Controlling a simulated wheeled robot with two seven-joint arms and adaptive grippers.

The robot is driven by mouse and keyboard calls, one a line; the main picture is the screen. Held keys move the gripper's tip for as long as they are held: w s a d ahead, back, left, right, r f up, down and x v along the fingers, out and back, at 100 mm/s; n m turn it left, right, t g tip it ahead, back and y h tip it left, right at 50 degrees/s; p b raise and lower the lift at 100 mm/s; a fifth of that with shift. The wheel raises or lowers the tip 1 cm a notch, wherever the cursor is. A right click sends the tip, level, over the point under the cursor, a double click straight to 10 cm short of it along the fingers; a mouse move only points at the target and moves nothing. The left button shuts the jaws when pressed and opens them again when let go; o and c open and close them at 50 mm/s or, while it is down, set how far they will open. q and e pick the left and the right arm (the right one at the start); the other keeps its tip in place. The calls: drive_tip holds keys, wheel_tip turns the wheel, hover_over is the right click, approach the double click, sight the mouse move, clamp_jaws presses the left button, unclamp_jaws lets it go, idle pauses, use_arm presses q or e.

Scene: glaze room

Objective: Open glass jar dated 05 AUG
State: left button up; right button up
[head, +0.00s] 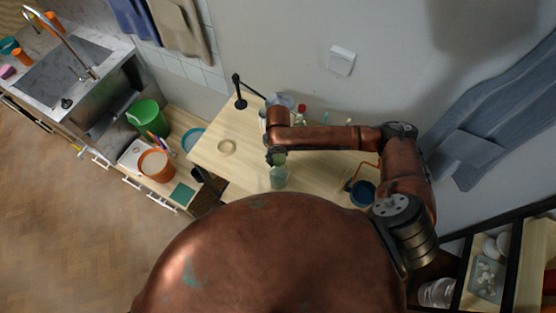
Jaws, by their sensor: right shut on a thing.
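A greenish glass jar (279,179) stands on the pale wooden table (320,180), near its front edge. My right gripper (276,157) reaches in from the right and points down just above the jar. It is shut on a small green piece at the jar's top, which looks like the jar lid (279,159). I cannot tell whether the lid still touches the jar. No date label can be read from here. My left gripper is not in view.
Small bottles crowd the back by the wall. A green bucket (147,117) and an orange bucket (156,165) stand further left.

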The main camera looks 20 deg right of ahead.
sight(277, 158)
drive_tip(key=shift+w+f, duration=1.15)
drive_tip(key=shift+w, duration=0.05)
drive_tip(key=f, duration=0.2)
drive_tip(key=shift+s+f, duration=0.35)
drive_tip(key=shift+s, duration=0.3)
drive_tip(key=shift+w+f, duration=0.15)
drive_tip(key=shift+w, duration=0.2)
drive_tip(key=o, duration=0.8)
drive_tip(key=shift+w+f, duration=0.15)
drive_tip(key=shift+o, duration=1.7)
drive_tip(key=shift+s, duration=0.25)
drive_tip(key=shift+o, duration=0.8)
drive_tip(key=shift+w, duration=0.1)
wheel_tip(277, 158, up, 6)
drive_tip(key=shift+r, duration=0.1)
wheel_tip(277, 158, up, 5)
drive_tip(key=shift+r+b, duration=0.2)
drive_tip(key=shift+b, duration=0.3)
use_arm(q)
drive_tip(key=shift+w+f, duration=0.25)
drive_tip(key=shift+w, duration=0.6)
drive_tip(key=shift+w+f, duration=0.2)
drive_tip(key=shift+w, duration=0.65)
use_arm(e)
drive_tip(key=shift+r, duration=0.4)
